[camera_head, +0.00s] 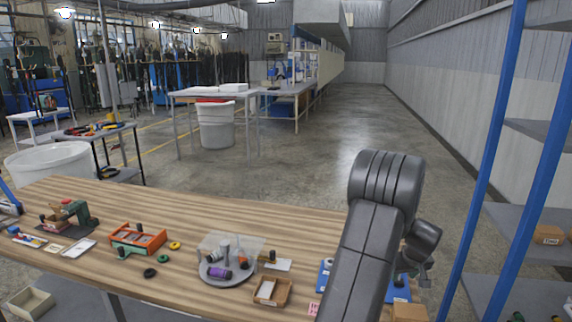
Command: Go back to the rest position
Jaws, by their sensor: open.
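My dark grey arm rises from the bottom edge, right of the middle, and bends at a rounded elbow. Behind it the wrist hangs down on the right. My gripper (425,274) shows small and partly hidden below the wrist, its jaws open. I see nothing between them. It is over or near the right end of the wooden workbench (190,215); my arm hides much of that area, so I cannot tell its height.
A blue-framed shelf (489,165) stands close on the right. The floor (330,140) beyond is clear.

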